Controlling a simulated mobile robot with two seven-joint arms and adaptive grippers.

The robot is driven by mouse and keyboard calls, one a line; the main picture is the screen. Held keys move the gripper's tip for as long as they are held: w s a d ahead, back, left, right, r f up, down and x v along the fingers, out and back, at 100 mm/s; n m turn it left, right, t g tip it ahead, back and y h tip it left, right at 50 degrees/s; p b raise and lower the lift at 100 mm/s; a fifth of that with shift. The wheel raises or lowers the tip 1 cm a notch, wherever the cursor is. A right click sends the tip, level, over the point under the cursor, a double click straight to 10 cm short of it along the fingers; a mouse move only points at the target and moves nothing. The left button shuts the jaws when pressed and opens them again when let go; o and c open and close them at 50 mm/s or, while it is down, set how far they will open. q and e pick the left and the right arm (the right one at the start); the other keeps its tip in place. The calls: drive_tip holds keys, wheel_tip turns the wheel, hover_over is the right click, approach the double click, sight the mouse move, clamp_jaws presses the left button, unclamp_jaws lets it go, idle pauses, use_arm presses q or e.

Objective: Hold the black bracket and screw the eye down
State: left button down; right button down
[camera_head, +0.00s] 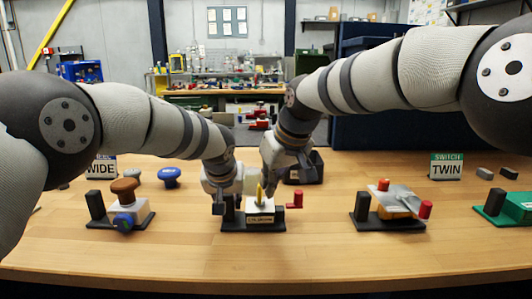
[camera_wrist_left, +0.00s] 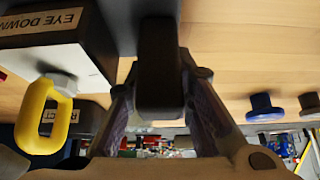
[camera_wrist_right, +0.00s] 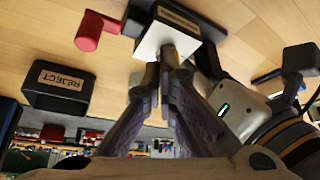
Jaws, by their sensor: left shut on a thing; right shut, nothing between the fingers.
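The middle fixture has a white block (camera_head: 260,210) labelled EYE DOWN and an upright black bracket (camera_wrist_left: 157,65) at its left end. A yellow eye (camera_wrist_left: 45,115) with a silver collar stands on the block; it also shows in the head view (camera_head: 260,193). My left gripper (camera_head: 224,192) is shut on the black bracket, with a finger on each side. My right gripper (camera_wrist_right: 165,75) is shut and empty, its fingertips close over the white block, near the eye. The eye is hidden in the right wrist view, so I cannot tell whether they touch.
A black REJECT bin (camera_wrist_right: 60,88) stands behind the fixture. A red-ended part (camera_head: 297,200) sticks out at the fixture's right. Other fixtures stand to the left (camera_head: 124,215) and right (camera_head: 395,205). The wooden table's front is clear.

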drive_tip(key=shift+s+a+f, duration=0.1)
drive_tip(key=shift+s+a, duration=0.05)
drive_tip(key=shift+s+a, duration=0.3)
drive_tip(key=shift+a, duration=0.4)
drive_tip(key=shift+f, duration=0.1)
drive_tip(key=shift+s, duration=0.1)
wheel_tip(320, 180, up, 6)
drive_tip(key=shift+s, duration=0.25)
idle(0.3)
drive_tip(key=shift+d, duration=0.1)
